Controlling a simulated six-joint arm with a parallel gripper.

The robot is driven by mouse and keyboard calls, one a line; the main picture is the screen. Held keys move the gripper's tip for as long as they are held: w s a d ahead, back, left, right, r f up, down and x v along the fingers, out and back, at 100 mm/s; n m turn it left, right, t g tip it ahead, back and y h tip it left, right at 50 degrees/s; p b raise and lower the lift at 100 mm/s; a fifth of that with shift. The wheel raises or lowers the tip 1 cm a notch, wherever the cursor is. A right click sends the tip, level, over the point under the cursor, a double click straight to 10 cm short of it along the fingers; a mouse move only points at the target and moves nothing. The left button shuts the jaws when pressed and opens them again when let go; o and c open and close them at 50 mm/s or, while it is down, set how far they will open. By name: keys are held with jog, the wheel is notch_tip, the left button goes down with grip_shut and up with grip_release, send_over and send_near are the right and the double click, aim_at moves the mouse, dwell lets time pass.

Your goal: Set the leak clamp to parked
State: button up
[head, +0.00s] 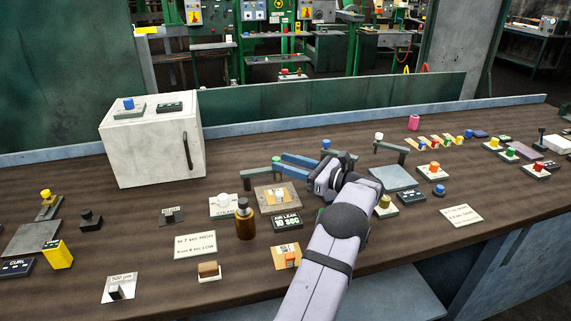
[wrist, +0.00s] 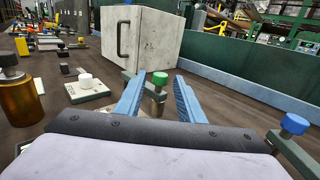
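A clamp with a green knob (head: 276,160) and a grey-green arm (head: 256,171) stands behind a tan pad plate (head: 264,199) and the AIR LEAK display (head: 287,222). I take it for the leak clamp; no label on it is readable. The green knob (wrist: 160,78) also shows in the wrist view, between or just beyond the blue fingertips. My gripper (head: 280,162) is open, its fingers spread on either side of the knob, with a gap visible on both sides. Contact cannot be told. My arm hides part of the bench at right.
A white box (head: 152,146) with a handle stands behind and left. A brown bottle (head: 245,222) and a white-button plate (head: 224,206) sit in front. A blue-knobbed bracket (wrist: 295,124) is close at right in the wrist view. A grey square plate (head: 393,178) lies right of my arm.

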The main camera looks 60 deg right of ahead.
jog(key=shift+r, duration=0.1)
jog(key=c, duration=0.5)
jog(key=shift+s+d+r+p, duration=0.1)
jog(key=shift+s+r+p, duration=0.05)
jog(key=shift+r+p, duration=0.2)
grip_shut()
jog(key=s+r+m+h+p, duration=0.1)
jog(key=s+r+p, duration=0.25)
jog(key=r, duration=0.25)
jog(key=s+a+r+m+h+p, duration=0.1)
jog(key=s+r+p, duration=0.1)
jog(key=r+p, duration=0.4)
jog(key=s+r+m+h+p, duration=0.1)
jog(key=s+r+p, duration=0.2)
jog(key=r, duration=0.4)
jog(key=s+a+f+m+g+h, duration=0.1)
jog(key=a+f, duration=0.3)
jog(key=f, duration=0.4)
jog(key=s+a+f+m+g+h+p, duration=0.1)
jog(key=s+a+f+g+h, duration=0.1)
jog(key=f, duration=0.6)
jog(key=shift+s+a+f+m+g+h, duration=0.15)
jog(key=shift+s+a+m+g+h, duration=0.25)
jog(key=shift+a+g, duration=0.8)
